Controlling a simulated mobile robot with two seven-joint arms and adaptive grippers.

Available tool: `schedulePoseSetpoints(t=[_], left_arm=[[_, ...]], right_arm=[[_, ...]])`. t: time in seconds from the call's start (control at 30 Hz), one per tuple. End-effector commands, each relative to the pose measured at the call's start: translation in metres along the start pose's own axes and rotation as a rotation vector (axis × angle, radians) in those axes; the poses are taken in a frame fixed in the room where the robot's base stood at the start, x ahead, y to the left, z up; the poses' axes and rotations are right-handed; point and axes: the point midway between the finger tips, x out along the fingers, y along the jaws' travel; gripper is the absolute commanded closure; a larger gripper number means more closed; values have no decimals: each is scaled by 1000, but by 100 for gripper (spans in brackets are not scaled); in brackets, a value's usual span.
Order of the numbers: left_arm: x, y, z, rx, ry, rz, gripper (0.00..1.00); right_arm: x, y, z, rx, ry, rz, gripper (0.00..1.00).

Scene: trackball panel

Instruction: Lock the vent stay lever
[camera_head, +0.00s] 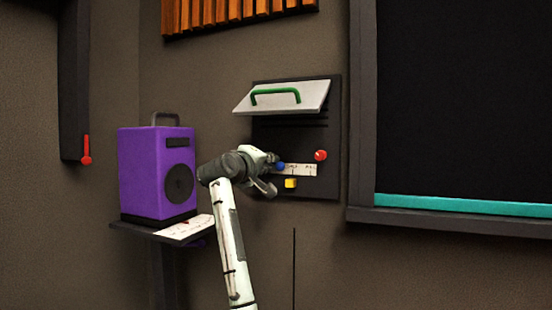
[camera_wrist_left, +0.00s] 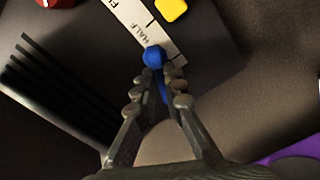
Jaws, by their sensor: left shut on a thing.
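A dark vent panel (camera_head: 328,130) on the wall carries a light grey flap (camera_head: 310,98) with a green handle (camera_head: 275,92), tilted outward at the top. A blue-knobbed lever (camera_head: 280,166) stands at the left part of a white scale strip (camera_head: 300,170). My left gripper (camera_head: 273,176) is at this lever. In the left wrist view, the gripper (camera_wrist_left: 162,88) is shut on the blue lever, its round knob (camera_wrist_left: 153,57) just beyond the fingertips, near the scale's HALF mark. A red knob (camera_head: 320,155) is at the right; a yellow block (camera_head: 291,183) is below the strip. My right gripper is out of view.
A purple speaker (camera_head: 150,170) stands on a small shelf (camera_head: 135,230) left of my arm. A dark screen or window with a thick frame (camera_head: 360,150) borders the panel on the right. A red-handled lever (camera_head: 86,150) hangs at far left. Wooden slats (camera_head: 235,12) are above.

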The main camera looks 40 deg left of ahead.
Motion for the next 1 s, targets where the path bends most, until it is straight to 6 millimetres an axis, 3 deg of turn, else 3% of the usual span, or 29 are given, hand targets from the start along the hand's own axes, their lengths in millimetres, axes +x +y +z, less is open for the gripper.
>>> schedulePoseSetpoints(t=[0.6, 1.0], left_arm=[[1, -25, -6, 585, 10, -3, 100], [1, -34, -14, 854, 19, 0, 100]], right_arm=[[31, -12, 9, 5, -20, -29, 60], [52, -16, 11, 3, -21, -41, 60]])
